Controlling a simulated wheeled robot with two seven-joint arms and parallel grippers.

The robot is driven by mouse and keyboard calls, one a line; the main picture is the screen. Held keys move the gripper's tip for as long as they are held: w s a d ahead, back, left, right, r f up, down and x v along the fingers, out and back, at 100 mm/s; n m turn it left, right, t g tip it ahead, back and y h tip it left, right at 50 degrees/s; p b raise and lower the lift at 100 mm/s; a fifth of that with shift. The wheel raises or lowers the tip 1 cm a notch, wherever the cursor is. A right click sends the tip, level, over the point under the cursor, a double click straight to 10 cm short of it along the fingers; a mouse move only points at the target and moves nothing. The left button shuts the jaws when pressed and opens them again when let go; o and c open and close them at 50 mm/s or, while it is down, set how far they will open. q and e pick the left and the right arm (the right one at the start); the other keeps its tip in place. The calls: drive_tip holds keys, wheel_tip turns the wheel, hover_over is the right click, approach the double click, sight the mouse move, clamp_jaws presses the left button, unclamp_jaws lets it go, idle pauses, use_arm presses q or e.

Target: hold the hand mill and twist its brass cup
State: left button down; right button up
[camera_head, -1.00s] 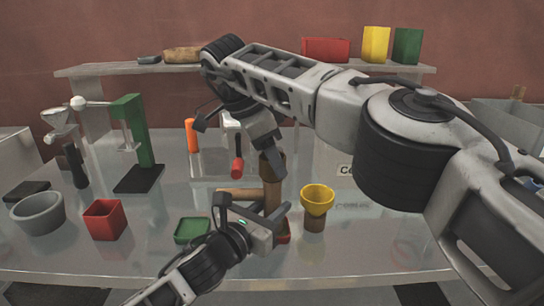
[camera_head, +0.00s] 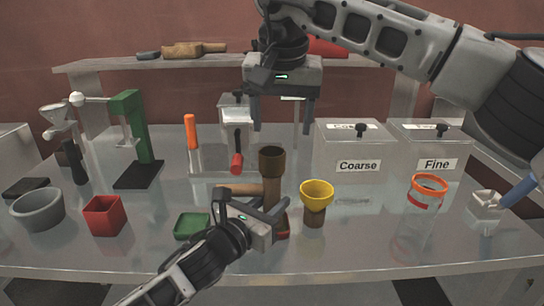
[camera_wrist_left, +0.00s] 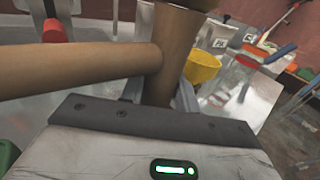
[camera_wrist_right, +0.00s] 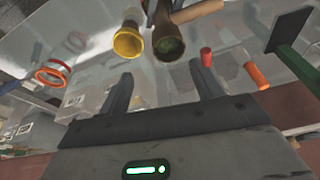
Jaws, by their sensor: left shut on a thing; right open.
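The hand mill (camera_head: 271,188) is a brown upright cylinder with a wooden side handle (camera_head: 236,190) pointing left and a dark brass cup (camera_head: 272,160) on top. My left gripper (camera_head: 276,209) is shut on the mill's lower body. In the left wrist view the mill body (camera_wrist_left: 180,48) stands between the fingers, with the handle (camera_wrist_left: 85,70) crossing in front. My right gripper (camera_head: 283,129) is open and empty, raised above and behind the cup, apart from it. In the right wrist view the open cup (camera_wrist_right: 170,45) lies beyond the fingers; its inside looks dark greenish.
A yellow funnel cup (camera_head: 316,195) stands close right of the mill. A green tray (camera_head: 191,226) and red box (camera_head: 103,216) are to the left. A red-handled tool (camera_head: 237,163) lies behind. Coarse (camera_head: 350,150) and Fine (camera_head: 432,150) bins and an orange-rimmed jar (camera_head: 420,205) are right.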

sight(273, 153)
drive_tip(key=f+n, duration=0.1)
drive_tip(key=f, duration=0.1)
drive_tip(key=w+a+f+n+y, duration=0.1)
drive_tip(key=f+n, duration=0.1)
drive_tip(key=f, duration=0.1)
drive_tip(key=f+n+t, duration=0.1)
drive_tip(key=f+n, duration=0.1)
drive_tip(key=f, duration=0.1)
drive_tip(key=shift+w+a+f+y, duration=0.1)
drive_tip(key=shift+w+a+y, duration=0.1)
drive_tip(key=shift+a+y, duration=0.1)
idle(0.3)
drive_tip(key=c, duration=1)
